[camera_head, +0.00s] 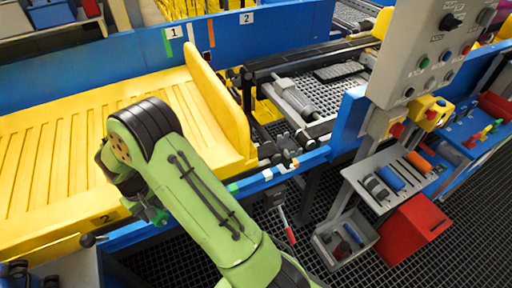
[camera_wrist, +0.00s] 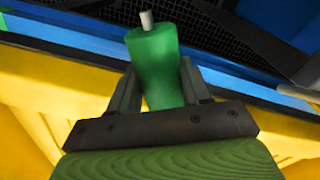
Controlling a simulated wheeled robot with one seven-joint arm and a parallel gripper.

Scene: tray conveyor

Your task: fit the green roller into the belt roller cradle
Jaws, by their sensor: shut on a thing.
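The green roller (camera_wrist: 153,50) is held between the two fingers of my gripper (camera_wrist: 157,88) in the wrist view. Its pale shaft end points away from the palm, toward the top of that picture. In the head view my gripper (camera_head: 152,214) is mostly hidden behind my arm's wrist, by the near edge of the yellow tray bed (camera_head: 60,205); the roller cannot be made out clearly there. Black brackets (camera_head: 280,150) stand at the conveyor's near edge, right of my gripper; I cannot tell whether they are the cradle.
A side shelf (camera_head: 401,190) holds blue (camera_head: 391,178), orange (camera_head: 418,162) and dark (camera_head: 377,188) rollers. A red bin (camera_head: 411,232) and a grey bin (camera_head: 345,237) sit below. A control panel (camera_head: 430,50) hangs at upper right. The yellow tray's raised end wall (camera_head: 222,105) stands beside the conveyor gap.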

